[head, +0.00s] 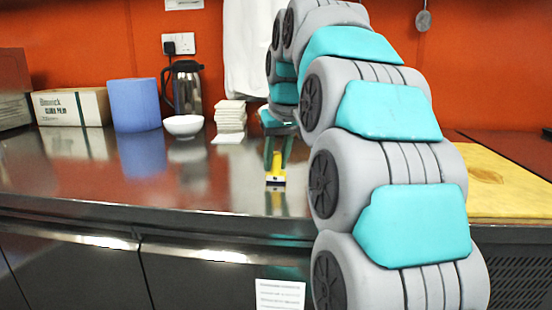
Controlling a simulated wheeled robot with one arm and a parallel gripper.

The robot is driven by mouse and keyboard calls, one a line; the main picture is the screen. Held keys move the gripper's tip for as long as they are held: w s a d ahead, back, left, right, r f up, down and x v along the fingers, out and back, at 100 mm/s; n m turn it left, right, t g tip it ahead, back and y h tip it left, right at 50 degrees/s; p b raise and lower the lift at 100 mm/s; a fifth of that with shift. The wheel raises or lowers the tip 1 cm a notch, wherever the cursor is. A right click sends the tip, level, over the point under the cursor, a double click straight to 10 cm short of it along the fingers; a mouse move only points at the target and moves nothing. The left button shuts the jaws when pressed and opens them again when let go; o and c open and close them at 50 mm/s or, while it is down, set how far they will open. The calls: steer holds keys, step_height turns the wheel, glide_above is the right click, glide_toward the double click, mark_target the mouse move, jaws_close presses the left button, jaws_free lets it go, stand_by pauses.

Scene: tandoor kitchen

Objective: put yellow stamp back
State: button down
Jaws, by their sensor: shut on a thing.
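The yellow stamp (275,174) has a yellow handle and a dark base with a pale band. It is upright, over the front part of the shiny metal counter (90,180). My gripper (276,155) points down from above and is shut on the stamp's upper part. The fingers hide some of the handle. A yellow reflection shows below the stamp, and I cannot tell for sure whether its base touches the counter or hangs just above it.
Along the back stand a cardboard box (72,107), a blue roll (134,105), a white bowl (183,126), a steel flask (186,88) and a stack of pale square pieces (230,117). A yellow board (505,185) lies at right. The counter's left front is clear.

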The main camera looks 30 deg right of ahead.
steer(key=c, duration=0.6)
jaws_free()
steer(key=shift+c, duration=0.2)
steer(key=shift+r, duration=0.45)
steer(key=v, duration=0.6)
steer(key=shift+s+r, duration=0.3)
